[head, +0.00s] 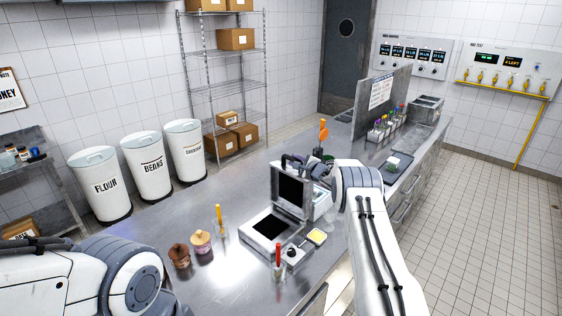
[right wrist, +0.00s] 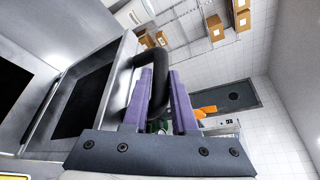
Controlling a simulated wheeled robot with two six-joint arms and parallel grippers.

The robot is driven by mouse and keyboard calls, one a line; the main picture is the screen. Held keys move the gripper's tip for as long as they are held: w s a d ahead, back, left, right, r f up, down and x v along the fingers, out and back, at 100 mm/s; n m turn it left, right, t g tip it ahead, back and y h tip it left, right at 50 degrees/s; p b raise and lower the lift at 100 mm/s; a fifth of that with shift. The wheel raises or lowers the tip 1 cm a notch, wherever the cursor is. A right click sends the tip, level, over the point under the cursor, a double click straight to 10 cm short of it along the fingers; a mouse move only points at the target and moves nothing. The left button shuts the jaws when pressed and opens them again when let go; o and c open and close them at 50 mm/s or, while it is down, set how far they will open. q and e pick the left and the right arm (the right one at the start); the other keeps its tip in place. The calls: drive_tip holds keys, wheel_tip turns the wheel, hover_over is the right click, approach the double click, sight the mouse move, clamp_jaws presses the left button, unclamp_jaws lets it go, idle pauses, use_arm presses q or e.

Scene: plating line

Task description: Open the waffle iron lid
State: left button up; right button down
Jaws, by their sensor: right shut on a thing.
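The waffle iron stands on the steel counter in the head view, with its base (head: 268,229) showing a dark square plate. Its lid (head: 292,192) stands raised, roughly upright, with its dark inner plate towards me. My right gripper (head: 305,164) is at the lid's top edge, partly hidden by its own wrist. In the right wrist view, the purple fingers of my right gripper (right wrist: 163,78) are shut on the black looped handle (right wrist: 138,60), with the lid (right wrist: 116,84) just to the left. My left arm shows at the lower left, but its gripper is out of view.
Two small cups (head: 180,256) (head: 202,241) and a yellow-handled tool (head: 219,216) stand left of the iron. A red-handled tool (head: 278,254) and a yellow square item (head: 316,237) are in front. An upright grey panel (head: 382,103) stands farther back.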

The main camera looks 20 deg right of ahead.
drive_tip(key=shift+d+f, duration=0.2)
drive_tip(key=shift+f, duration=0.05)
drive_tip(key=c, duration=0.7)
unclamp_jaws()
drive_tip(key=shift+d, duration=0.1)
drive_tip(key=shift+r, duration=0.1)
drive_tip(key=shift+a, duration=0.2)
drive_tip(key=shift+s+r, duration=0.1)
drive_tip(key=shift+s, duration=0.05)
drive_tip(key=shift+s+d+b, duration=0.2)
drive_tip(key=shift+s+b, duration=0.25)
drive_tip(key=shift+s, duration=0.15)
drive_tip(key=b+v, duration=0.3)
drive_tip(key=v, duration=0.6)
drive_tip(key=shift+r+b, duration=0.1)
drive_tip(key=shift+b, duration=0.2)
